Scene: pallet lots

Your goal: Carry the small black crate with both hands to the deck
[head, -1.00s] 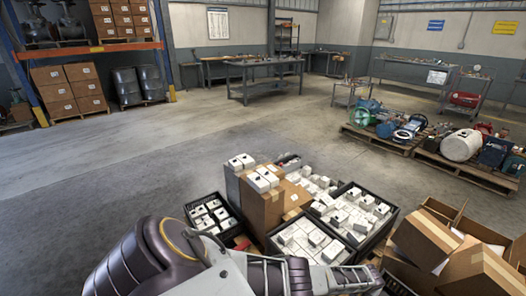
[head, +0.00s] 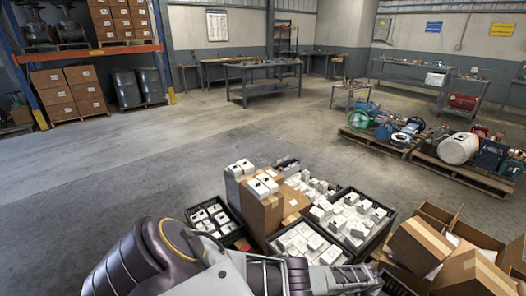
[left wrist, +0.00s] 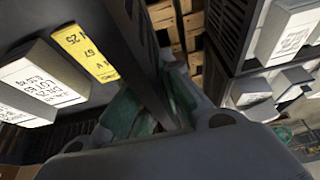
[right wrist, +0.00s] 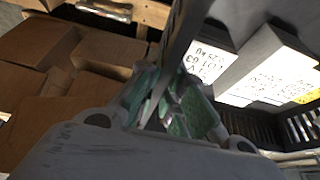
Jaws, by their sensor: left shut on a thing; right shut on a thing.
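The small black crate is mostly outside the head view; a dark edge (head: 396,285) at the bottom right seems to be part of it. Its near wall shows in the left wrist view (left wrist: 145,70) and the right wrist view (right wrist: 183,38). White labelled boxes (left wrist: 42,82) and a yellow label (left wrist: 84,53) show inside it. My left gripper (left wrist: 155,108) is shut on the crate wall; its arm crosses the bottom of the head view. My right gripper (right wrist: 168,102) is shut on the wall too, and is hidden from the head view. The deck cannot be made out.
Black crates of white boxes (head: 270,240) and a tall carton (head: 262,215) stand just beyond my left arm. Open cardboard boxes (head: 420,247) crowd the right. A pallet of machinery (head: 430,160) stands farther right. The floor (head: 110,190) at left is clear.

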